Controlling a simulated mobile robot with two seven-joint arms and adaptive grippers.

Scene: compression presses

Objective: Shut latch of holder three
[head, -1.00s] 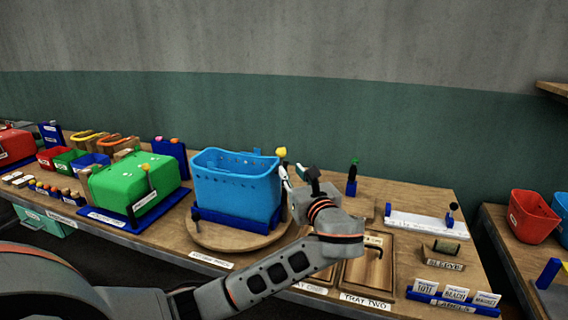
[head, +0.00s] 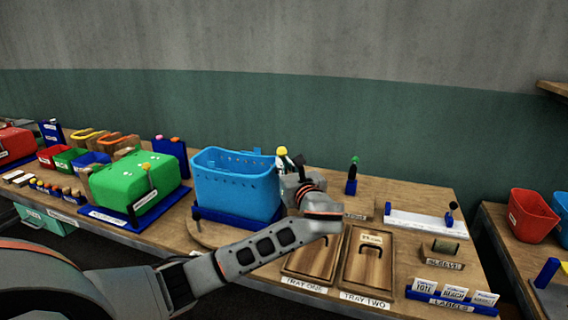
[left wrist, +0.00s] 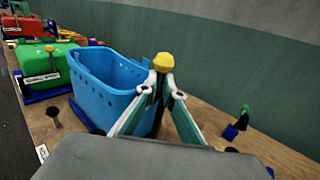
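A blue perforated bin (head: 235,190) sits in a blue holder (head: 238,219) on a round wooden turntable (head: 208,232); I cannot read a holder number there. A yellow latch knob (head: 282,150) stands at the bin's right side; it also shows in the left wrist view (left wrist: 163,62). My left gripper (head: 286,163) is at this knob, right of the bin. In the left wrist view its fingers (left wrist: 163,80) converge on the knob from both sides and appear shut on it. My right gripper is not in view.
A green press bin (head: 135,180) in a blue holder with an upright lever stands to the left. A green-knobbed post (head: 352,178) stands behind right. Space above the bench is clear.

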